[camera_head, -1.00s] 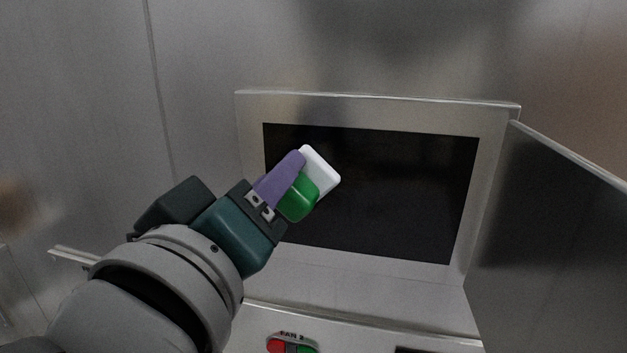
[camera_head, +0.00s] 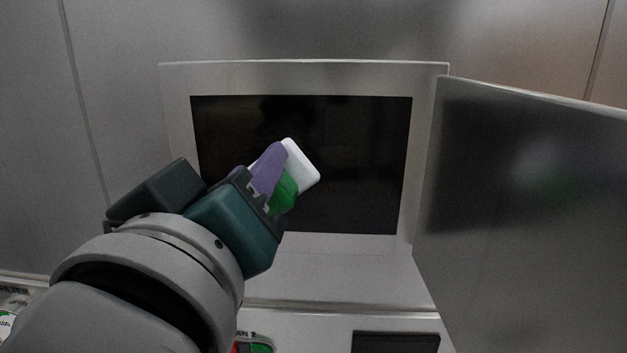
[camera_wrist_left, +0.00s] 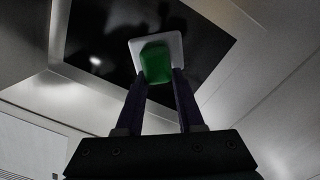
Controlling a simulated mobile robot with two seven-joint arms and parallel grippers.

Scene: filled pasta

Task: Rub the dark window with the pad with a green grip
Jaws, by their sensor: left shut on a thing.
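The dark window (camera_head: 352,170) is a black rectangle in a pale metal frame, in the middle of the head view. It also shows behind the pad in the left wrist view (camera_wrist_left: 97,35). My left gripper (camera_head: 273,180), with purple fingers, is shut on the green grip (camera_head: 284,192) of the white pad (camera_head: 302,163). In the left wrist view the green grip (camera_wrist_left: 156,64) sits between the fingers, with the white pad (camera_wrist_left: 173,42) beyond it. The pad is tilted and appears in front of the window's left half. I cannot tell whether it touches the glass. My right gripper is not in view.
An open metal door panel (camera_head: 530,200) stands at the right of the window frame. Below are a metal ledge (camera_head: 330,275), a red and green switch (camera_head: 254,347) and a dark panel (camera_head: 395,341). Metal walls surround the window.

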